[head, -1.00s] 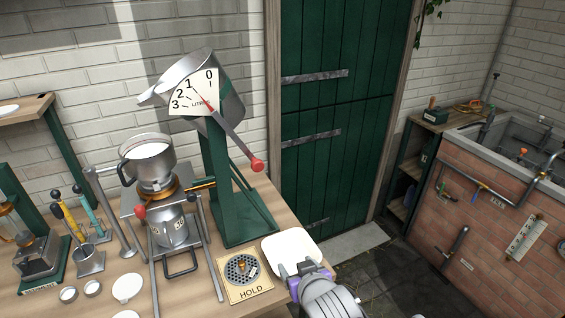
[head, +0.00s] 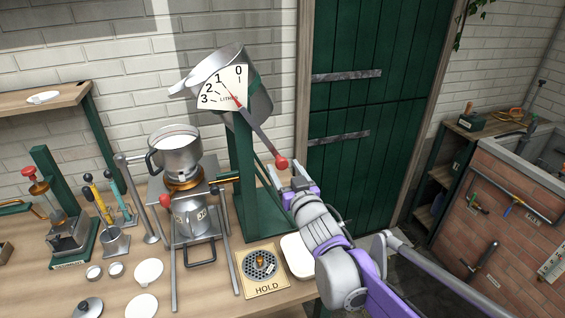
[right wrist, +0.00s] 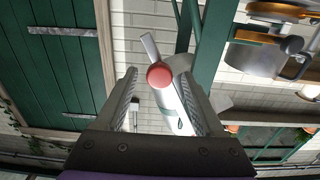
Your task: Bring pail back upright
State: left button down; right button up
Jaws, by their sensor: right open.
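The pail (head: 233,85) is a metal vessel hung tilted to the left on the green stand (head: 246,185). My right gripper (head: 287,178) is open just below the knob. In the right wrist view the red knob (right wrist: 160,75) sits between the open fingertips (right wrist: 162,95), apart from both. My left gripper is not in view.
A pot (head: 176,155) stands on a metal frame left of the green stand. A HOLD plate (head: 262,270) and a white dish (head: 297,256) lie at the table's front right. The green door (head: 370,110) is behind.

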jog(key=shift+x, duration=1.3)
jog(key=shift+c, duration=0.2)
grip_shut()
dwell(0.4)
